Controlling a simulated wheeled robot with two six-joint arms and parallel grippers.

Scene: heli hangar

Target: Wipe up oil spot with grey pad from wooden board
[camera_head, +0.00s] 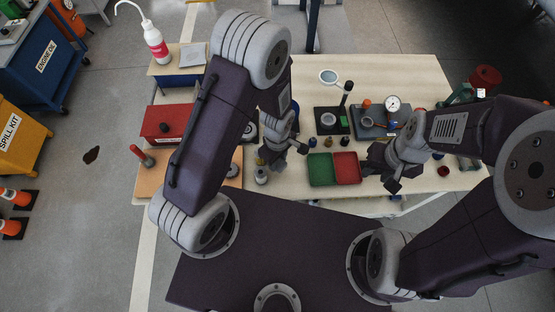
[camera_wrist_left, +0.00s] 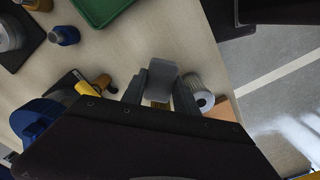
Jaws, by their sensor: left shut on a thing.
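A tan wooden board (camera_head: 147,187) lies at the left end of the table and is partly hidden by my left arm; a corner of it shows in the left wrist view (camera_wrist_left: 223,106). I see no oil spot on its visible part. My left gripper (camera_head: 290,150) is over the table, to the right of the board. In the left wrist view it (camera_wrist_left: 160,92) is shut on a small grey block, apparently the grey pad (camera_wrist_left: 161,75). My right gripper (camera_head: 383,178) is right of the red and green tray; its fingers are too small to read.
A red box (camera_head: 165,122) and a red-handled tool (camera_head: 141,155) are near the board. A green and red tray (camera_head: 321,170) sits between my grippers. A white-topped grey cylinder (camera_wrist_left: 204,101) stands beside my left fingers. A dark spot (camera_head: 91,155) is on the floor.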

